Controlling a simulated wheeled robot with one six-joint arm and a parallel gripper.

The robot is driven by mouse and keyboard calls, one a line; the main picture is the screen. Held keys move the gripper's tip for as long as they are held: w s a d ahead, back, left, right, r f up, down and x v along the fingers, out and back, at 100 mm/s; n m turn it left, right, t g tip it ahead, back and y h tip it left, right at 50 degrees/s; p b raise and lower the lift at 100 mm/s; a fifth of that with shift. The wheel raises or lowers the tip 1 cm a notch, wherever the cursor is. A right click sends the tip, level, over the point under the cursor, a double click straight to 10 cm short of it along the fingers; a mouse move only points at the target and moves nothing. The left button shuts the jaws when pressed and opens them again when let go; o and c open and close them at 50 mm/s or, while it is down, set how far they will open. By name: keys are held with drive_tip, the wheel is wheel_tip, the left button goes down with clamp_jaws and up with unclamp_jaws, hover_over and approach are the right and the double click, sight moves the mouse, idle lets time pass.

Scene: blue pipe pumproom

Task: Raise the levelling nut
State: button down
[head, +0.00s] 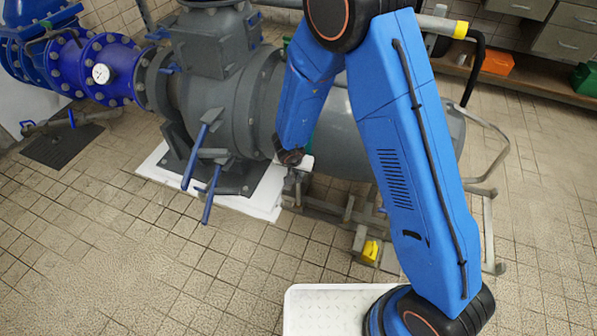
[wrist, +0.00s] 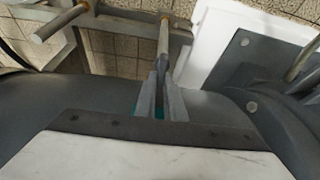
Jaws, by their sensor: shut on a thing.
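In the wrist view, a thin tan rod (wrist: 164,38) runs from the frame down to between my fingertips. A small dark grey piece (wrist: 162,73) sits at its near end, and I take it to be the levelling nut; its outline is mostly hidden by the fingers. My gripper (wrist: 160,88) is shut on it. In the head view my gripper (head: 296,182) is beside the dark grey pump body, low by the metal frame, partly hidden by my wrist. The nut is too small to make out there.
The grey pump body (head: 340,125) stands close to my arm. A pipe frame (head: 345,212) is below, with a yellow item (head: 370,250) on it. Blue-handled levers (head: 207,195) stick out left of the gripper. Tiled floor (head: 130,265) is clear at front left.

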drive_tip(key=shift+m, duration=0.3)
idle(0.4)
drive_tip(key=c, duration=1.8)
unclamp_jaws()
drive_tip(key=shift+c, duration=0.2)
drive_tip(key=v, duration=1.7)
drive_tip(key=shift+r, duration=0.25)
drive_tip(key=shift+a, duration=0.15)
